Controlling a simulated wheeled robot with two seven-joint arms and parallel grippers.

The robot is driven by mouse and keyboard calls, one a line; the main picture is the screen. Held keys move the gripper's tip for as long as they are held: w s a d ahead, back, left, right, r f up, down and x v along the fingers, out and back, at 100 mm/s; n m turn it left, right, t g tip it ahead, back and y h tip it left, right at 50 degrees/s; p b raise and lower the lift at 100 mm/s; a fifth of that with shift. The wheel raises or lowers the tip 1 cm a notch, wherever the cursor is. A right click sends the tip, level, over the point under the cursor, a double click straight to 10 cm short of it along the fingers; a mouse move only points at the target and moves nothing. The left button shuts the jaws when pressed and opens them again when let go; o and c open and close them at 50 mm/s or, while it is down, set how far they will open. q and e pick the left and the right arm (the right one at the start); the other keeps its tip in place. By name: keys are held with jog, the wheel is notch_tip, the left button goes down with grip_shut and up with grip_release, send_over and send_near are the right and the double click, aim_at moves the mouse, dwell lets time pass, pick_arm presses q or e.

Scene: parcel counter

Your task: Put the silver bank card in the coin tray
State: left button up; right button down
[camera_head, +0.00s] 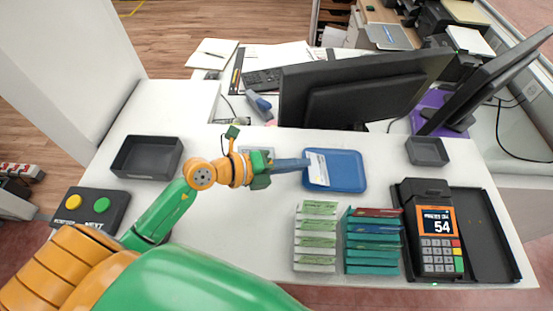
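My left gripper (290,165) reaches right over the counter, its tip at the left edge of a shallow blue tray (347,172). A pale, whitish flat piece (318,168) shows at that tip, over the tray's left part. I cannot tell whether it is the silver bank card or a paper slip, nor whether the gripper holds it. The finger gap is not readable. A teal rack (372,267) holds several coloured cards, red and blue among them; no silver one is clear there. I cannot be sure which tray is the coin tray. My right gripper is not in view.
A card terminal (436,230) stands at the right beside a black tray (486,230). A small dark tray (427,151) lies behind it. A form rack (315,240) stands in front. A dark bin (147,157) and button box (90,210) are left. A monitor (365,90) stands behind.

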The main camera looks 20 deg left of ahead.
pick_arm(q)
jog(key=p+v, duration=0.1)
jog(key=v, duration=0.7)
jog(key=shift+s+a+r, duration=0.15)
jog(key=shift+s+a, duration=0.05)
jog(key=shift+s, duration=0.05)
